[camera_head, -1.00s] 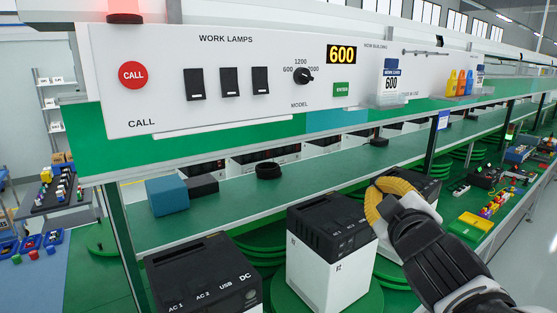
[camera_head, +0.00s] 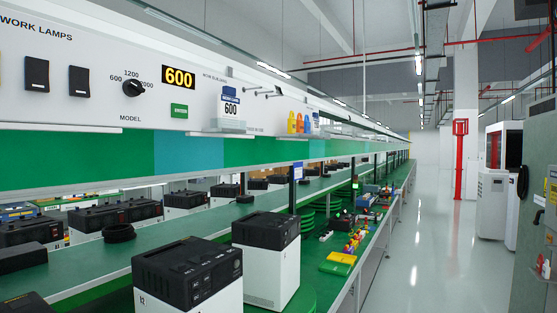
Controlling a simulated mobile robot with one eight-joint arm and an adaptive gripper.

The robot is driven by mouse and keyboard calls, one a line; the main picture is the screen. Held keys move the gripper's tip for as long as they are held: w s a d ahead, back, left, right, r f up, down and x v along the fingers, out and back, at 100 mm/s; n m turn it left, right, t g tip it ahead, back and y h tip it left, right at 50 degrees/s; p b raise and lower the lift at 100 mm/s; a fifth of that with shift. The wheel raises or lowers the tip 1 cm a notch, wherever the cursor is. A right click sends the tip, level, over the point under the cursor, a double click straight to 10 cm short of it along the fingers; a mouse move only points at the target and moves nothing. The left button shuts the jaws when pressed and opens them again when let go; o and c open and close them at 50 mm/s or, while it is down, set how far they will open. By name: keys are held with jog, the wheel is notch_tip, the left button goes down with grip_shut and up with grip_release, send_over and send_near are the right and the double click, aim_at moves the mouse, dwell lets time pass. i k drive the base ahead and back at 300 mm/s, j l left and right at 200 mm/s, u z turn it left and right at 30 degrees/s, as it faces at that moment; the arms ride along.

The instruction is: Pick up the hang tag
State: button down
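I cannot tell for sure which thing is the hang tag. A white card with a blue top and "600" on it (camera_head: 229,106) stands upright on the front of the control panel, in a small holder. Farther along the panel hang small orange and yellow tag-like pieces (camera_head: 297,123), with a narrow blue-and-white card (camera_head: 316,122) at their right end. These are small and their print cannot be read. My gripper and arm are not in view.
The control panel (camera_head: 110,105) runs above a green line shelf (camera_head: 90,270). Black-topped white units (camera_head: 187,275) stand in front of it. The grey aisle floor (camera_head: 425,250) at right is clear.

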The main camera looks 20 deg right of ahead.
aim_at(308, 124)
jog(key=k+l+z, duration=0.15)
jog(key=l, duration=0.55)
jog(key=l+z, duration=0.15)
jog(key=l, duration=0.5)
